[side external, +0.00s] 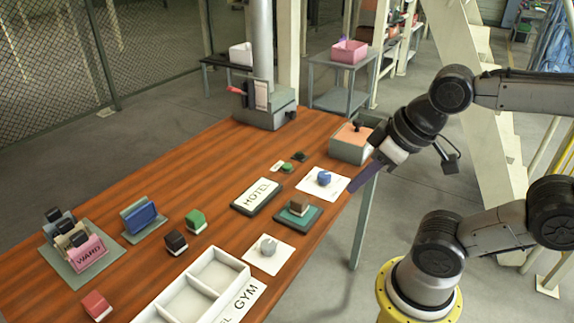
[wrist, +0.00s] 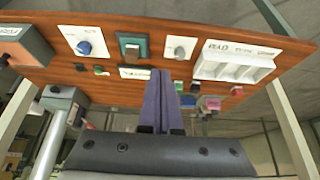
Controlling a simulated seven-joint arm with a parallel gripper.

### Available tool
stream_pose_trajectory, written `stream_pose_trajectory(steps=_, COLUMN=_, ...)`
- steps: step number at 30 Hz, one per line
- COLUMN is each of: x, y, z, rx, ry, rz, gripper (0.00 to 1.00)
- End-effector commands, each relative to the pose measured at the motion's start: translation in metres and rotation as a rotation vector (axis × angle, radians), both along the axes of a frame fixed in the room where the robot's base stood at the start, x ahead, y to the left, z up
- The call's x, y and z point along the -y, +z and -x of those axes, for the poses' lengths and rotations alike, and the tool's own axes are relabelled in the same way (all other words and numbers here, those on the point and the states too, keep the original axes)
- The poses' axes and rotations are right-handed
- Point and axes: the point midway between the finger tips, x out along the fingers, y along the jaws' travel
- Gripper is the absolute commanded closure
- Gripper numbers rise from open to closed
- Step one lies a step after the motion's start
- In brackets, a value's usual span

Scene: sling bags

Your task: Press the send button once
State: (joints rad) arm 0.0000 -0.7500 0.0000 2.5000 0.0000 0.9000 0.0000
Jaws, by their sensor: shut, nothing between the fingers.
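My gripper (side external: 362,180) has purple fingers. It is shut and empty, above the right edge of the table beside the orange-topped grey box (side external: 345,148). In the wrist view my gripper (wrist: 160,74) points over the table, fingers together. No label reading "send" is legible, so I cannot tell which item is the send button. A small green piece (side external: 287,168) lies near the back right, with dark and white pieces beside it; it seems to show in the wrist view too (wrist: 98,69). A blue knob (side external: 324,178) and a grey knob (side external: 268,246) sit on white plates.
A HOTEL sign (side external: 257,195) and a teal block base (side external: 312,218) lie mid-table. A white divided tray (side external: 240,265) is at the front. Colored blocks and a card holder (side external: 62,270) stand left. A grey machine with a post (side external: 282,118) stands at the back.

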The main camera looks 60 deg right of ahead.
Motion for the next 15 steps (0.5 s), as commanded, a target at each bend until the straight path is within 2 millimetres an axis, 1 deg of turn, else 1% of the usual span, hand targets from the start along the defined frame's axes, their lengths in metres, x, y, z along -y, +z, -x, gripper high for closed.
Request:
stream_pose_trajectory(steps=6, x=0.000, y=0.000, z=-0.001, rx=0.003, ry=-0.015, rz=-0.009, gripper=1.00)
stream_pose_trajectory(steps=8, x=-0.005, y=0.003, z=-0.003, rx=0.016, ry=-0.041, rz=-0.048, gripper=1.00)
stream_pose_trajectory(steps=11, x=-0.019, y=0.019, z=-0.016, rx=0.060, ry=-0.097, rz=-0.158, gripper=1.00)
stream_pose_trajectory(steps=14, x=-0.037, y=0.037, z=-0.041, rx=0.074, ry=-0.196, rz=-0.320, gripper=1.00)
stream_pose_trajectory(steps=15, x=-0.042, y=0.044, z=-0.055, rx=0.071, ry=-0.251, rz=-0.393, gripper=1.00)
